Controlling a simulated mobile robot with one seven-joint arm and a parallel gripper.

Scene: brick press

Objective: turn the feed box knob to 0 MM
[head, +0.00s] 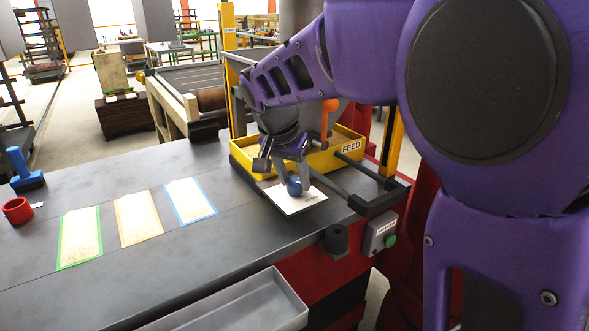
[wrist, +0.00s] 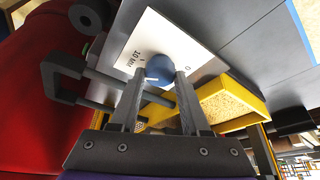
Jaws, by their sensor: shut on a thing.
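The blue knob (head: 294,187) sits on a white plate (head: 305,204) in front of the yellow feed box (head: 251,162), which is marked FEED. My gripper (head: 293,180) reaches down to the knob, with its fingers on either side. In the wrist view my gripper (wrist: 161,75) is shut on the blue knob (wrist: 160,67). The white plate (wrist: 150,25) carries "10 MM" left of the knob and "0" right of it. A short white mark shows low on the knob's left side; its exact heading is hard to tell. The fingers hide part of the knob.
A dark handle bar (head: 372,199) stands right of the plate, near a grey box with a green button (head: 389,241). An orange-topped lever (head: 330,105) rises behind the feed box.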

